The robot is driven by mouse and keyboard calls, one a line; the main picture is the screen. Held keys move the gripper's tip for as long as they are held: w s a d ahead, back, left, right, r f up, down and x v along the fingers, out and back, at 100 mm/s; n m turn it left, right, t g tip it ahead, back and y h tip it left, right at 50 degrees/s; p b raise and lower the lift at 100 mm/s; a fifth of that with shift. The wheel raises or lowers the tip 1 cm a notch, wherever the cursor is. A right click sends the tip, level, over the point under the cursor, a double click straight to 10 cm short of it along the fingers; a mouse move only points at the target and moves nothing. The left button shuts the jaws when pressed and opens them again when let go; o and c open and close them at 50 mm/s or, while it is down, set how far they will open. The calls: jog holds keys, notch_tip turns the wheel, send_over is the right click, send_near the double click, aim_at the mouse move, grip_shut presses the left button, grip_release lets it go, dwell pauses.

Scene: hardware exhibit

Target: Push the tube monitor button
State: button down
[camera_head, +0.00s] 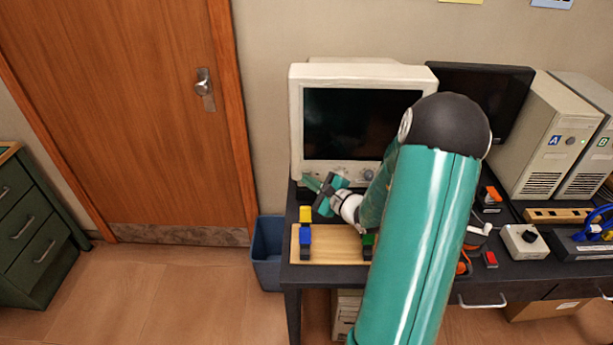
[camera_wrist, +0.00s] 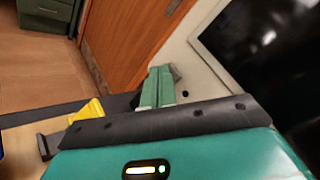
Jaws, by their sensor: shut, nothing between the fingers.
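The tube monitor (camera_head: 296,120) is a cream box with a dark screen at the back of the desk. Its lower front strip carries small controls, with a round dark knob (camera_head: 368,174) near the right; my arm partly covers that side. My gripper (camera_head: 312,184) is shut and empty at the monitor's lower left corner, fingers pointing left. In the wrist view the closed green fingers (camera_wrist: 158,88) lie beside the cream bezel (camera_wrist: 190,65), where a small dark hole or button (camera_wrist: 213,93) shows. I cannot tell whether the fingers touch the monitor.
A wooden board (camera_head: 335,257) with yellow and blue blocks (camera_head: 305,228) lies below my gripper. A flat dark monitor (camera_head: 505,85) and two computer towers (camera_head: 545,130) stand to the right. A blue bin (camera_head: 268,250) stands left of the desk, near the door (camera_head: 130,110).

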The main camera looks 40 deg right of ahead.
dwell(0.3)
jog(key=shift+s+a, duration=0.3)
jog(key=shift+s, duration=0.1)
jog(key=shift+s+a, duration=0.1)
jog(key=shift+s+a, duration=0.9)
jog(key=shift+s, duration=0.25)
jog(key=shift+s+a, duration=0.85)
jog(key=shift+s, duration=0.3)
jog(key=s+a+r+n+g+y, duration=0.25)
jog(key=a+n+g, duration=0.2)
jog(key=a, duration=0.35)
jog(key=s+a+r+n+g+y, duration=0.1)
jog(key=a+r+n+g+y, duration=0.2)
jog(key=a+n, duration=0.3)
jog(key=s+a+r+n+g+y, duration=0.2)
jog(key=a+r+n+g, duration=0.15)
jog(key=a, duration=0.55)
jog(key=s+a+r+n+g+h, duration=0.2)
jog(key=s+a+n+g+h, duration=0.1)
jog(key=s+n+h, duration=0.4)
jog(key=s+d+r+n+t+h, duration=0.2)
jog(key=s+d+r+n+h, duration=0.1)
jog(key=r, duration=0.3)
jog(key=shift+s+d+r+t, duration=0.2)
jog(key=shift+s+d+t, duration=0.1)
jog(key=shift+s, duration=0.25)
